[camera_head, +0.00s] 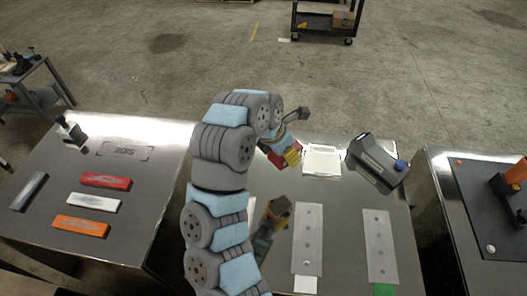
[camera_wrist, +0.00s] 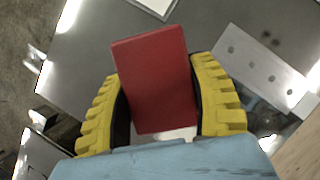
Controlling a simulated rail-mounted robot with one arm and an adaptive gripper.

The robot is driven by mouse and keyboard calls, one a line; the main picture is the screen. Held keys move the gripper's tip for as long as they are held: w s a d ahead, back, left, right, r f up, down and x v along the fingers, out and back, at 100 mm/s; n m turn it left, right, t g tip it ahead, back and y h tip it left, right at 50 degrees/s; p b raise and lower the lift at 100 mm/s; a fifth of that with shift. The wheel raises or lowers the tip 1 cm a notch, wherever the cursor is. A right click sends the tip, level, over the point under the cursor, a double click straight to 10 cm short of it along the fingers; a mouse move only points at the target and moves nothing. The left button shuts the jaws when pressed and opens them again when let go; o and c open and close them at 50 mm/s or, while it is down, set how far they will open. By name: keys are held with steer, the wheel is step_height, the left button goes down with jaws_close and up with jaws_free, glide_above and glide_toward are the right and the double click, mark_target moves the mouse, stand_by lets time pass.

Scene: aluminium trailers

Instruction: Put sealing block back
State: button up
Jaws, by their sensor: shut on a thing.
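A red block (camera_wrist: 155,80), which I take to be the sealing block, is between the yellow fingers of my gripper (camera_wrist: 157,75) in the wrist view. The fingers are shut on its two sides, and its broad face shows. In the head view my gripper (camera_head: 291,156) is above the middle table, just left of a white square plate (camera_head: 322,160). Only a little red shows beside the yellow fingers there, partly hidden by the gripper. The block looks held clear of the table.
The left table has red (camera_head: 105,180), white (camera_head: 93,202) and orange (camera_head: 80,226) bars and a marked outline (camera_head: 125,151). The middle table bears a dark device (camera_head: 376,165) and two holed plates, left (camera_head: 308,235) and right (camera_head: 379,245). A black board (camera_head: 490,200) lies at right.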

steer(key=shift+w+f, duration=0.15)
steer(key=shift+w, duration=0.1)
steer(key=shift+w+a+f+b, duration=0.9)
steer(key=shift+w+f, duration=0.75)
steer(key=shift+w, duration=0.35)
steer(key=shift+w+a+f+b, duration=0.75)
steer(key=shift+w+a+f, duration=0.25)
steer(key=shift+w+f, duration=0.85)
steer(key=shift+w+a+f+b, duration=0.9)
steer(key=shift+w+f, duration=0.55)
steer(key=shift+w, duration=0.75)
step_height(320, 180, down, 2)
steer(key=shift+s+f, duration=0.1)
steer(key=shift+f, duration=0.3)
steer(key=shift+f, duration=0.15)
steer(key=o, duration=1)
